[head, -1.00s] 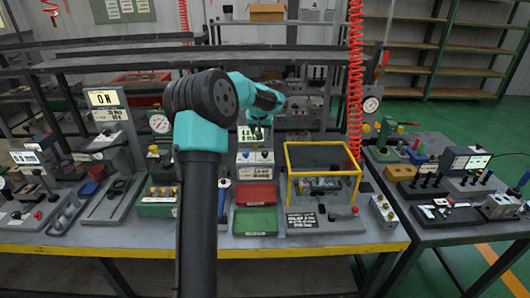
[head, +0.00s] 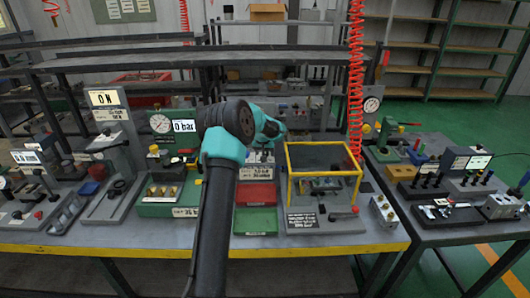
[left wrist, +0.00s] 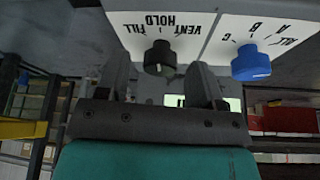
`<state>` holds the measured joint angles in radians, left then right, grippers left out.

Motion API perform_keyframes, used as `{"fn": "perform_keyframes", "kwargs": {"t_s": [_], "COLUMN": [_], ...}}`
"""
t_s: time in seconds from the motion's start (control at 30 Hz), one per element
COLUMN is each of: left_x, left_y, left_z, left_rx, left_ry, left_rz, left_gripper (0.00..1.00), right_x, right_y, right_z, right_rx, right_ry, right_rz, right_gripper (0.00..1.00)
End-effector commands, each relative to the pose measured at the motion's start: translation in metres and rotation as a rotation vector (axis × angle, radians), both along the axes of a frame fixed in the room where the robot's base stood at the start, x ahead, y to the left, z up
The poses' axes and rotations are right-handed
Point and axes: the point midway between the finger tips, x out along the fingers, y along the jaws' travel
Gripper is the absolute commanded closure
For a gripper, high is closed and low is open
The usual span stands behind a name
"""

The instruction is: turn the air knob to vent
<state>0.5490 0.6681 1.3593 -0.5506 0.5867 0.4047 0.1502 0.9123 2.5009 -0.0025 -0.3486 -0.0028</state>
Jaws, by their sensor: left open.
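The black air knob (left wrist: 160,58) shows upside down in the left wrist view, on a white plate marked VENT, HOLD and FILL. Its pointer direction is too small to read. My left gripper (left wrist: 160,70) is open, with one finger on each side of the knob in the picture. I cannot tell whether the fingers touch it. In the head view my left arm hides the knob and most of the gripper. A display (head: 185,127) reads 0 bar beside a round gauge (head: 160,123). My right gripper is not in view.
A blue knob (left wrist: 250,63) marked ALL, A, B, C sits close beside the black one. A yellow-framed guard (head: 323,172) stands to the right. A red tray (head: 257,194) and a green tray (head: 256,221) lie in front. A red coiled hose (head: 355,90) hangs behind.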

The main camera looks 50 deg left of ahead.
Motion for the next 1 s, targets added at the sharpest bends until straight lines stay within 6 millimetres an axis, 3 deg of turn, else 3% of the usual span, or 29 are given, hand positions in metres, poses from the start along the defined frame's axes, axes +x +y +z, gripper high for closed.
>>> {"fn": "perform_keyframes", "kwargs": {"t_s": [0.3,0.8,1.0], "left_x": [0.0007,0.0006,0.0006], "left_y": [0.0006,0.0005,0.0005], "left_z": [-0.0019,-0.0018,-0.0018], "left_rx": [0.0,0.0,0.0], "left_ry": [0.0,0.0,0.0], "left_rz": [0.0,0.0,-0.004], "left_gripper": [0.39,0.87,0.88], "right_x": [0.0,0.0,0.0], "right_y": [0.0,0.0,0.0], "right_z": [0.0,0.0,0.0], "right_rx": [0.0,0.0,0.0], "right_ry": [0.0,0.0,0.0], "right_rz": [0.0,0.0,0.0], "right_gripper": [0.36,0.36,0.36]}}
